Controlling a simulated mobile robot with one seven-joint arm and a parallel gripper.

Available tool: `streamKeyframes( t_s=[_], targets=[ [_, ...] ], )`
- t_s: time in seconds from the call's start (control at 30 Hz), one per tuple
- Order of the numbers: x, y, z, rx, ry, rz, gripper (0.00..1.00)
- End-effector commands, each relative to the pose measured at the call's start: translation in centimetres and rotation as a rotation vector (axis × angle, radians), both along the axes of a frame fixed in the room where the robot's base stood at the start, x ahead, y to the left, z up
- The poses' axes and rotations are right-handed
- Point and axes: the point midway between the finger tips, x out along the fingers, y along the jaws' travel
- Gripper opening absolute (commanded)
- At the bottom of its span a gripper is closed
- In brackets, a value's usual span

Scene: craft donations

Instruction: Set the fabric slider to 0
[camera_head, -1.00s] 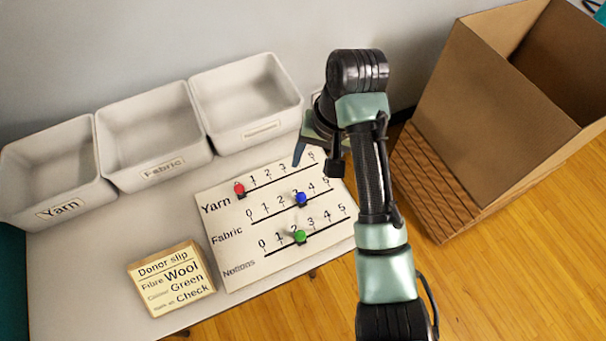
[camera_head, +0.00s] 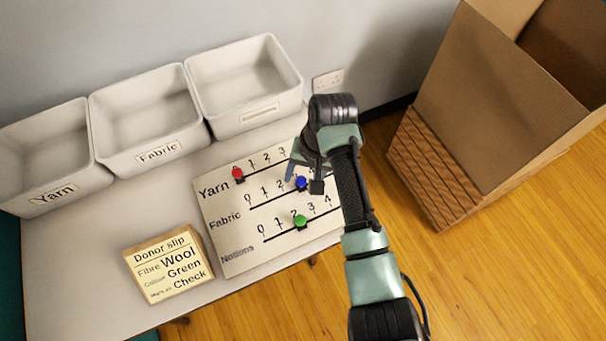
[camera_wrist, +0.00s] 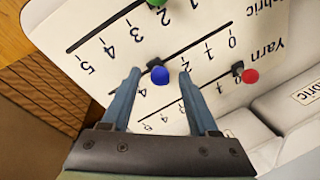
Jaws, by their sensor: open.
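The slider board (camera_head: 240,262) lies on the table with rows Yarn, Fabric and Notions. The blue fabric knob (camera_head: 301,182) stands at about 3 on the Fabric line; it also shows in the wrist view (camera_wrist: 160,76). The red knob (camera_head: 237,173) is at 0 on the Yarn line. The green knob (camera_head: 301,221) is at about 2 on the Notions line. My gripper (camera_head: 305,177) is open and empty over the board. In the wrist view, its two fingertips appear on either side of the blue knob; I cannot tell whether they touch it or how high they are.
The Yarn bin (camera_head: 88,143), Fabric bin (camera_head: 203,108) and a third bin (camera_head: 302,78) stand behind the board. A donor slip block (camera_head: 168,266) is at front left. A large cardboard box (camera_head: 470,100) stands on the right.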

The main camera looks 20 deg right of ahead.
Motion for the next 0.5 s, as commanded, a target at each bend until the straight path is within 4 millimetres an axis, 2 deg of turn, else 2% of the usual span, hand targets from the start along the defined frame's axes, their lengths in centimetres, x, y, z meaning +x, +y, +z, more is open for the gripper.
streamKeyframes(
  t_s=[0.27,0.5],
  targets=[
    [0.00,0.02,-0.15,0.000,0.000,0.000,0.60],
    [0.01,0.01,-0.13,0.000,0.000,0.000,0.19]
  ],
)
